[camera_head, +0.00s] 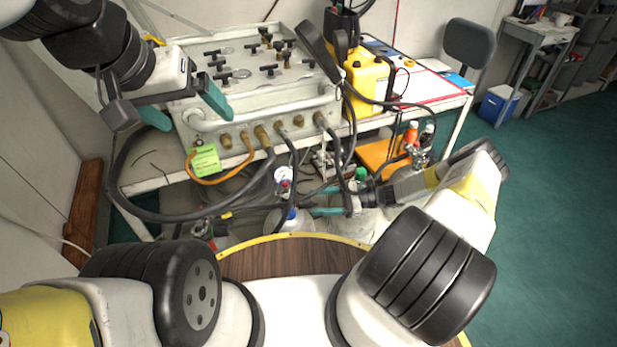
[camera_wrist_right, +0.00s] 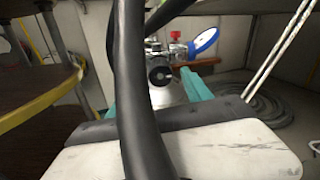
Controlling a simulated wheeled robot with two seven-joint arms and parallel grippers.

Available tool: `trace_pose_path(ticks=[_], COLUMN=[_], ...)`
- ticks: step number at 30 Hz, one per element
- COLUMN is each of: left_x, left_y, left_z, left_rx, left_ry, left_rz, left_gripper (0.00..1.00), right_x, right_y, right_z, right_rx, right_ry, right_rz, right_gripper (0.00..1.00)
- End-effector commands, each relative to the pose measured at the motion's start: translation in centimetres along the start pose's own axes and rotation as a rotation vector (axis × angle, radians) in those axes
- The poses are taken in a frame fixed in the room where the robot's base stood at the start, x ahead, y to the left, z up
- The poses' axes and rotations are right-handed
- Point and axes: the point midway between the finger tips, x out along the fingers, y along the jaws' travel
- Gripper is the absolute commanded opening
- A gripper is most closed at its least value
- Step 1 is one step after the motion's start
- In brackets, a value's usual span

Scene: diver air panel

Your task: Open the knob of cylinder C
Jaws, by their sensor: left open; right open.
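Gas cylinders stand under the panel table. A white cylinder top (camera_head: 291,222) shows in the head view; I cannot read a letter C on any of them. In the right wrist view a black round knob (camera_wrist_right: 160,75) sits on a pale cylinder (camera_wrist_right: 166,97), ahead of and between the teal fingers of my right gripper (camera_wrist_right: 155,97). That gripper (camera_head: 320,201) is open under the table; a gap or contact with the knob cannot be told. A black hose crosses in front and hides part of this. My left gripper (camera_head: 186,108) is open and empty by the panel's front left.
The grey air panel (camera_head: 195,110) stands on the table with black hoses (camera_head: 200,217) looping down in front. A red knob (camera_wrist_right: 175,36) and a blue tag (camera_wrist_right: 204,42) lie beyond the black knob. A yellow jug (camera_head: 366,80) stands right of the panel. Open green floor (camera_head: 545,200) lies right.

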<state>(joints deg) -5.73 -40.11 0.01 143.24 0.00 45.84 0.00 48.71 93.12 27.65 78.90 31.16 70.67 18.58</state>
Motion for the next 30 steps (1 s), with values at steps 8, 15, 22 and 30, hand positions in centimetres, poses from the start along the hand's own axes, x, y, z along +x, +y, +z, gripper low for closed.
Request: trace_pose_path(ticks=[8,15,22,30], left_x=[0.0,0.0,0.0,0.0], left_y=[0.0,0.0,0.0,0.0], left_z=[0.0,0.0,0.0,0.0], left_rx=[0.000,0.000,0.000,0.000], left_ry=[0.000,0.000,0.000,0.000], left_rz=[0.000,0.000,0.000,0.000], left_gripper=[0.91,0.91,0.91,0.91], right_x=[2.2,2.2,2.2,2.1], right_y=[0.0,0.0,0.0,0.0], right_z=[0.0,0.0,0.0,0.0], right_rx=[0.000,-0.001,-0.001,-0.018], right_ry=[0.000,0.000,0.001,0.000], right_rz=[0.000,0.000,0.000,-0.001], right_gripper=[0.58,0.54,0.09,0.00])
